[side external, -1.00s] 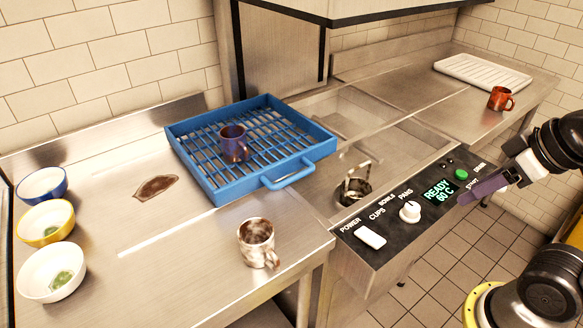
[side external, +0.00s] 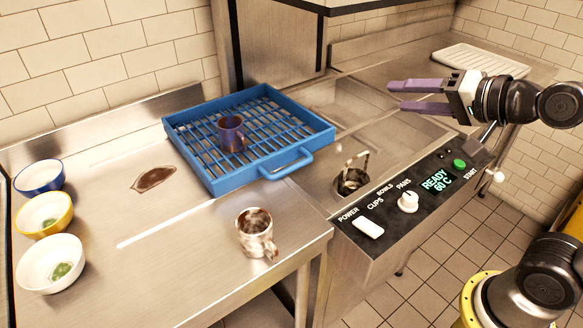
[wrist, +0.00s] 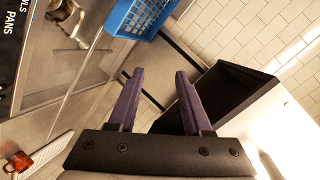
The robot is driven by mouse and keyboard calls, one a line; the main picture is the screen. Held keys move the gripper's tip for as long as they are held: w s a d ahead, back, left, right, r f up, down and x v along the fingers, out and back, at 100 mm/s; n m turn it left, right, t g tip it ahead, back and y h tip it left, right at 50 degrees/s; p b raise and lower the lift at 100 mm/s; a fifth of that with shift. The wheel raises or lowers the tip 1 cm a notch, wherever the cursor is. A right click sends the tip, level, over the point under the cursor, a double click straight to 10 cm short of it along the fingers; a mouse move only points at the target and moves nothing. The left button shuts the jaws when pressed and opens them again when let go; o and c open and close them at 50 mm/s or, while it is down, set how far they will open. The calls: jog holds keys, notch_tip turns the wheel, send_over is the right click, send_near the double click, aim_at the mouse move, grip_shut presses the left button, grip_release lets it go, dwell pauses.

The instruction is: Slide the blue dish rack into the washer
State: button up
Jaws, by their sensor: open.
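The blue dish rack (side external: 213,181) sits on the steel counter at the left edge of the washer, with its loop handle (side external: 286,164) facing the front right. The washer bed (side external: 405,130) is an open steel basin to the right of the rack, under the raised hood (side external: 360,5). My gripper (side external: 389,96) is open and empty above the washer bed, its purple fingers pointing left toward the rack but well apart from it. In the wrist view the rack (wrist: 143,12) shows at the top, beyond the fingertips (wrist: 160,73).
A stained mug (side external: 257,233) stands on the counter in front of the rack. Several bowls (side external: 50,262) line the left, near a brown spill (side external: 155,178). A white ribbed tray (side external: 490,60) lies at the back right.

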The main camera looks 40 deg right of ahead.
jog(key=w+f+m+t+h, duration=0.1)
jog(key=w+m+t, duration=0.1)
jog(key=w+m, duration=0.4)
jog(key=m, duration=0.1)
send_near(293, 170)
jog(key=w, duration=0.3)
jog(key=w+f, duration=0.1)
jog(key=w, duration=0.3)
jog(key=w+f, duration=0.1)
jog(key=w, duration=0.2)
jog(key=shift+w+d, duration=0.1)
jog(key=shift+w, duration=0.15)
grip_shut()
dwell(0.6)
